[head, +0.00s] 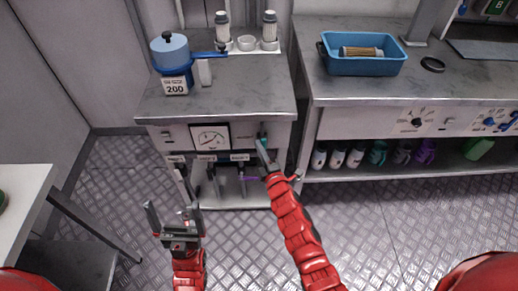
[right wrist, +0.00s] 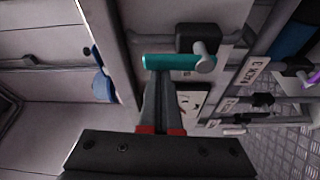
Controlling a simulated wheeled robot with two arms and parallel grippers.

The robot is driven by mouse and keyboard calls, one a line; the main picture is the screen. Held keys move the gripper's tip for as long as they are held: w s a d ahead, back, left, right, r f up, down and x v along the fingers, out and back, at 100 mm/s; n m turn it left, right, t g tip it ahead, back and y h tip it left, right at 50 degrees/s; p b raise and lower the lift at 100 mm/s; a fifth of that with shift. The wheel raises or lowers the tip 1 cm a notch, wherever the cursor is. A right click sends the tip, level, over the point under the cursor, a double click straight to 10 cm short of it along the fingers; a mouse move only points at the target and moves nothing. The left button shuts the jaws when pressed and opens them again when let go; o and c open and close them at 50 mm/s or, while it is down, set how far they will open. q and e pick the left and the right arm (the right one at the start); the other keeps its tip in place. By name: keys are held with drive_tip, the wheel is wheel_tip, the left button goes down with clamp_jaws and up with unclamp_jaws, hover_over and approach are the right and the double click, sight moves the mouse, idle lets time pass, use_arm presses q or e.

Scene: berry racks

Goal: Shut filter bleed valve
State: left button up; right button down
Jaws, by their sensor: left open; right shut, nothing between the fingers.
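A valve with a teal lever handle (right wrist: 178,62) shows in the right wrist view, with a grey round pivot at its right end and a black body behind. The lever lies across the picture. In the head view the teal handle (head: 264,142) is small, on the front panel right of the gauge, partly hidden by my right gripper. My right gripper (head: 263,150) is shut and empty. In the right wrist view its fingertips (right wrist: 158,75) are right at the lever's left part; I cannot tell if they touch. My left gripper (head: 172,210) is open and empty, low in front of the cabinet.
A pressure gauge (head: 210,138) is on the panel, with labelled rack valves below. A blue-lidded pot (head: 169,50) and white filter cups stand on the cabinet top. A blue tray (head: 362,68) is on the right bench. A white table (head: 22,190) is at left. The metal floor between is clear.

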drive_tip(key=shift+d, duration=0.1)
drive_tip(key=m+b, duration=0.1)
drive_tip(key=d+m+t+b, duration=0.1)
drive_tip(key=m+b, duration=0.1)
drive_tip(key=shift+d+f, duration=0.2)
drive_tip(key=d+f+m+t+h+b, duration=0.1)
drive_tip(key=m+h+b, duration=0.1)
drive_tip(key=m, duration=0.4)
drive_tip(key=d+f+m+t+h+b, duration=0.1)
drive_tip(key=d+m+h+b, duration=0.1)
drive_tip(key=m, duration=0.4)
drive_tip(key=d+f+m+t+h+b, duration=0.1)
drive_tip(key=m+h+b, duration=0.1)
drive_tip(key=m, duration=0.4)
drive_tip(key=shift+d+b, duration=0.25)
drive_tip(key=shift+b, duration=0.55)
drive_tip(key=shift+f, duration=0.1)
